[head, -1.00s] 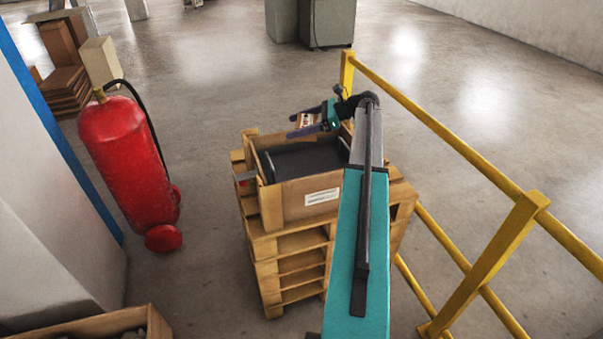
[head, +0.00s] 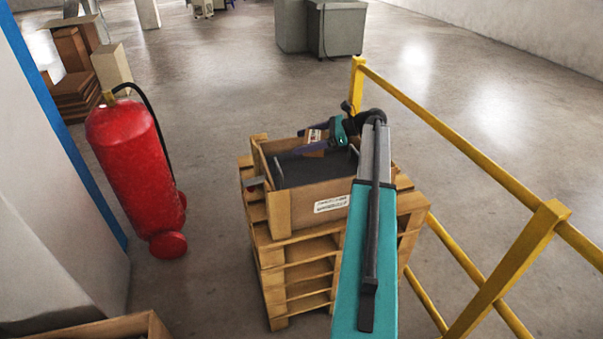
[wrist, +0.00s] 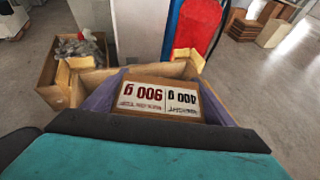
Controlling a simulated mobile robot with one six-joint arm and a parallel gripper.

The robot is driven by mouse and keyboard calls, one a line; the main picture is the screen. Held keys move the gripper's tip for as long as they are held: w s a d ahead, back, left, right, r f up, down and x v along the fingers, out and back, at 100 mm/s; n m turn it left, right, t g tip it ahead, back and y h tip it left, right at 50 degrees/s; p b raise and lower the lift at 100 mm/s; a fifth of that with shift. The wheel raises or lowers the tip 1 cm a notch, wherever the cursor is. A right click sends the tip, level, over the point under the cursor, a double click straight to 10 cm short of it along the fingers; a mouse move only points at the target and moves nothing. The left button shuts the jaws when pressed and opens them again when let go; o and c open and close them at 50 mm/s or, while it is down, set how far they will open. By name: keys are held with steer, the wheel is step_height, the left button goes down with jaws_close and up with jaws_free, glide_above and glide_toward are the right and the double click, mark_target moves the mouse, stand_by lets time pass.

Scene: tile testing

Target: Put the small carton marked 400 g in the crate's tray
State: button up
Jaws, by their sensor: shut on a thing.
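My gripper (head: 312,144) is shut on a small brown carton (head: 314,152), which sits between its purple fingers. In the wrist view the carton (wrist: 160,84) shows an upside-down white label with a red 900 g mark on the left and a black 400 g mark on the right. The wooden crate (head: 294,213) stands on stacked pallets and holds a dark grey tray (head: 305,174). The gripper and carton are over the back part of the tray. I cannot tell whether the carton touches the tray.
A yellow railing (head: 450,133) runs along the right of the pallets (head: 300,268). A red extinguisher (head: 137,165) stands to the left, beside a white wall. Another box (wrist: 72,75) with grey contents shows in the wrist view. Floor behind the crate is clear.

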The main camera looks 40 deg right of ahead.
steer(key=p, duration=0.2)
glide_toward(294, 178)
steer(key=w+a, duration=0.1)
steer(key=a, duration=0.1)
steer(key=w+a+r, duration=0.1)
steer(key=w+a, duration=0.1)
steer(key=shift+w, duration=0.35)
steer(key=w+a+p, duration=0.1)
steer(key=w+a, duration=0.1)
steer(key=a, duration=0.1)
steer(key=shift+w+r+p, duration=0.15)
steer(key=shift+w+p, duration=0.25)
steer(key=shift+d+f, duration=0.1)
steer(key=shift+f, duration=0.65)
steer(key=shift+f, duration=0.15)
steer(key=o, duration=1.4)
